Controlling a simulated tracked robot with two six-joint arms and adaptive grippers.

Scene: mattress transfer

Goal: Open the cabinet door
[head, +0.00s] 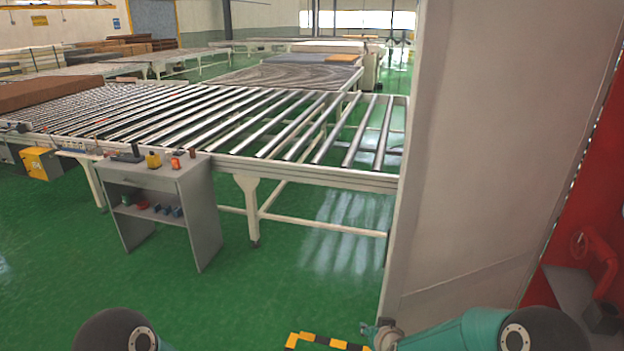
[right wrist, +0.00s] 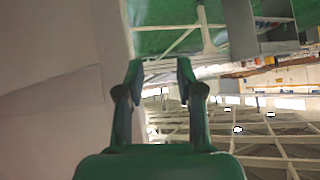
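A large grey-white panel (head: 490,150), which looks like the cabinet door, stands upright across the right of the head view. Its left edge is free, and a red surface (head: 590,200) with a red valve and pipe shows past its right side. In the right wrist view the pale panel (right wrist: 60,90) fills the left side. My right gripper (right wrist: 160,68) is open, its two fingers apart with nothing seen between them. It is by the panel's edge; I cannot tell whether it touches. My left arm shows only at the bottom left of the head view; its gripper is out of view.
A long roller conveyor (head: 250,168) runs across the middle and meets the panel's edge in the picture. A grey stand (head: 150,175) with small items stands before it. The green floor (head: 200,300) is clear in front, with a black-and-yellow marking (head: 325,342) near the panel.

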